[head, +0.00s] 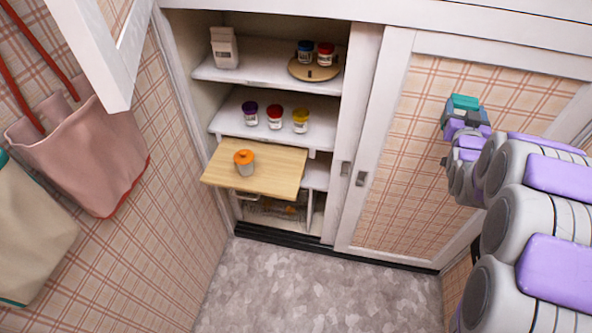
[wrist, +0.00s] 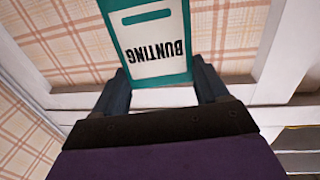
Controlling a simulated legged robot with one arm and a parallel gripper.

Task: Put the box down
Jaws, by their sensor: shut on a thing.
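The box (wrist: 150,17) is teal with a white label reading "BUNTING", upside down in the wrist view. My gripper (wrist: 158,82) is shut on it, with one dark finger on each side of its near end. In the head view the teal box (head: 465,102) shows small at the end of my arm on the right. There my gripper (head: 462,116) holds it up in front of the plaid sliding door. The far end of the box is cut off in the wrist view.
An open cupboard holds a white upper shelf (head: 262,72) with a carton (head: 224,48) and a round wooden turntable (head: 302,68) bearing two jars. The middle shelf (head: 232,122) holds three jars. A pull-out wooden board (head: 278,173) bears an orange-lidded jar (head: 244,162). Bags (head: 90,150) hang left. The floor (head: 310,285) is clear.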

